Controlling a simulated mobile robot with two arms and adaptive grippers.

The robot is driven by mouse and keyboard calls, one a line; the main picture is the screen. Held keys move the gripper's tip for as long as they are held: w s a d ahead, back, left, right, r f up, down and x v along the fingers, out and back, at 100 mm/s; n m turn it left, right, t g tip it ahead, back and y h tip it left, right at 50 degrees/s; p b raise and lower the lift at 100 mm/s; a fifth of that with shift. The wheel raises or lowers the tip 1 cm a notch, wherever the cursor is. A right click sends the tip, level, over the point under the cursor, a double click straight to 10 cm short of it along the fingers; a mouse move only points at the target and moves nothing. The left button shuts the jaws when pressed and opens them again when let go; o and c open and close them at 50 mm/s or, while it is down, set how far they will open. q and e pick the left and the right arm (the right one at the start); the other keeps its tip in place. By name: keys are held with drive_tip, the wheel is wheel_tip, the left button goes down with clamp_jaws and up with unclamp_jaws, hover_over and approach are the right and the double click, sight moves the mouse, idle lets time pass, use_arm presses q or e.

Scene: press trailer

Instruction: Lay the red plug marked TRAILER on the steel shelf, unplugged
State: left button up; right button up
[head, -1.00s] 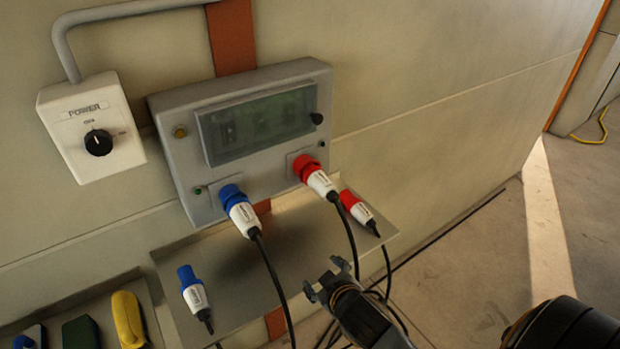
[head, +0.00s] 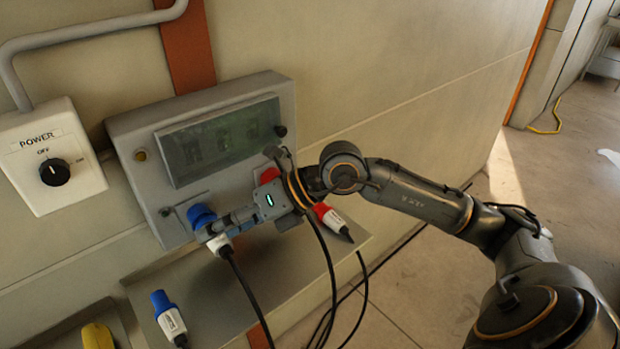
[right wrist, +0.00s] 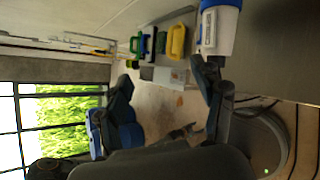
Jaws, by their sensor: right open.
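A red plug (head: 269,175) in the panel's right socket shows only as a red patch, mostly hidden behind my right gripper (head: 220,228). Another red plug with a white body (head: 331,219) lies on the steel shelf (head: 232,285) at its right end. The marking on either red plug is not readable. My right gripper is open, its fingers reaching left beside the blue plug (head: 204,219) in the left socket. In the right wrist view the fingers (right wrist: 162,95) are apart, and a blue-and-white plug (right wrist: 219,30) is close by one fingertip; touching cannot be told. My left gripper is out of view.
The grey panel (head: 122,140) has a dark window. A POWER switch box (head: 45,155) is on the wall at left. A second blue plug (head: 168,318) lies on the shelf's left. Black cables hang in front of the shelf. A yellow object (head: 97,337) is at lower left.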

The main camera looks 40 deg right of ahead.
drive_tip(key=w+d+f+m+t+h, duration=0.1)
drive_tip(key=w+d+m+h, duration=0.15)
drive_tip(key=d+h, duration=1.2)
drive_tip(key=w+d+f+y+b, duration=0.1)
drive_tip(key=d+f+y, duration=0.1)
drive_tip(key=w+d+f+y, duration=0.2)
drive_tip(key=shift+w+d+f+n+y+b, duration=0.15)
drive_tip(key=shift+f+n+y+b, duration=0.1)
drive_tip(key=shift+f+n+b, duration=0.1)
drive_tip(key=b+x, duration=0.2)
drive_tip(key=x, duration=0.1)
drive_tip(key=shift+w+f+b, duration=0.45)
drive_tip(key=shift+f+b, duration=0.15)
drive_tip(key=shift+b, duration=0.2)
drive_tip(key=c, duration=1.4)
